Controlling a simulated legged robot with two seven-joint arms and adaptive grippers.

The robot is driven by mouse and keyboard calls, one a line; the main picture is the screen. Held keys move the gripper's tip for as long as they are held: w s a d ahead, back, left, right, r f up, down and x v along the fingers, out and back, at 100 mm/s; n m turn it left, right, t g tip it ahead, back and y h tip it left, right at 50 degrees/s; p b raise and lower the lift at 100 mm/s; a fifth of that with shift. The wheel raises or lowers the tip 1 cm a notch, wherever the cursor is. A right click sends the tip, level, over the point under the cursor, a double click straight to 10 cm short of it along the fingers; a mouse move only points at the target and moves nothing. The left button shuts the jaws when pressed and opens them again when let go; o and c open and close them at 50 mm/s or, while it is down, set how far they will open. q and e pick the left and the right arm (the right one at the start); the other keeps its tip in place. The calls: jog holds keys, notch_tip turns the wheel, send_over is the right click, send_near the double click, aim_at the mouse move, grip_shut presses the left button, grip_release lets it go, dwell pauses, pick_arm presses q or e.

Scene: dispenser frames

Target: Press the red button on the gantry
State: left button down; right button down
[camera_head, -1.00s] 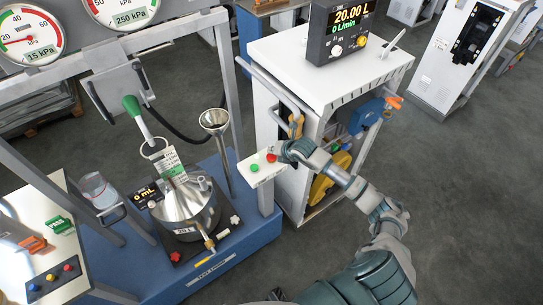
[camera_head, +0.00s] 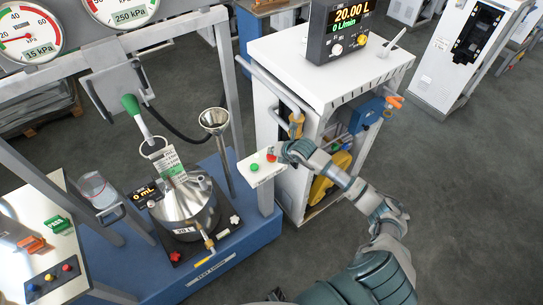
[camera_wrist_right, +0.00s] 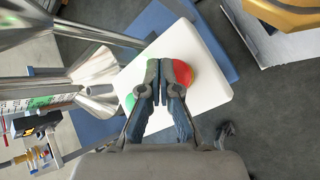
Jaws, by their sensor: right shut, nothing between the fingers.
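The red button (camera_head: 271,157) sits beside a green button (camera_head: 254,167) on a white sloped panel (camera_head: 264,176) on a post of the gantry. My right gripper (camera_head: 284,153) is at the right edge of this panel, very close to the red button. In the right wrist view the shut, empty fingertips (camera_wrist_right: 165,67) are in front of the red button (camera_wrist_right: 183,72) and hide its left part. I cannot tell whether they touch it. The green button (camera_wrist_right: 130,102) is partly hidden behind a finger. My left gripper is not in view.
A white dispenser cabinet (camera_head: 300,62) stands close to the right of the panel. A metal funnel (camera_head: 214,122) and a steel vessel (camera_head: 186,207) stand left of it on the blue base (camera_head: 235,255). Dark floor (camera_head: 470,190) is free at the right.

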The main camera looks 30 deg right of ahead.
jog(key=shift+f+b, duration=0.4)
jog(key=shift+f, duration=0.1)
dwell(0.7)
jog(key=shift+r, duration=0.1)
jog(key=shift+r+p, duration=0.6)
jog(key=shift+r, duration=0.25)
jog(key=shift+r, duration=0.1)
jog(key=shift+r+p, duration=1.6)
jog(key=shift+r, duration=0.85)
